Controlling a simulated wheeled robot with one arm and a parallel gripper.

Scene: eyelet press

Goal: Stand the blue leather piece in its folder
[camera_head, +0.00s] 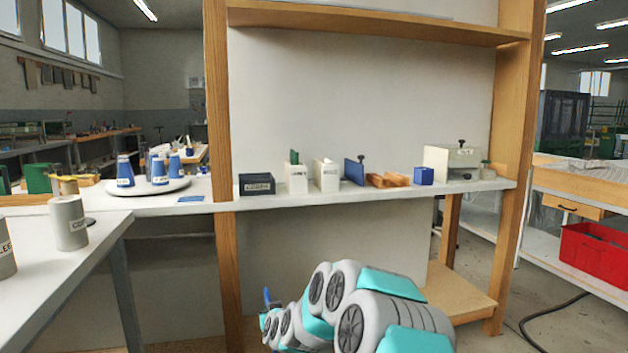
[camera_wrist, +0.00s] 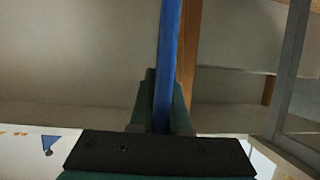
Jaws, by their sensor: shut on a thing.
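My gripper (camera_wrist: 163,108) is shut on the blue leather piece (camera_wrist: 168,50), which shows edge-on as an upright blue strip between the dark green fingers in the wrist view. In the head view the piece (camera_head: 267,295) is a small blue tip at my gripper (camera_head: 269,308), low in front of the shelf and partly hidden by my arm. Two white folders stand on the shelf: the left one (camera_head: 296,181) has a green piece (camera_head: 294,157) sticking up from it, the right one (camera_head: 327,178) shows no coloured piece. Their labels are too small to read.
On the shelf (camera_head: 400,194) are a dark labelled box (camera_head: 257,184), a blue upright plate with a knob (camera_head: 354,171), wooden blocks (camera_head: 387,180), a blue cube (camera_head: 424,176) and a press (camera_head: 452,162). Wooden posts (camera_head: 221,130) frame the shelf. A plate of blue cones (camera_head: 150,188) stands left.

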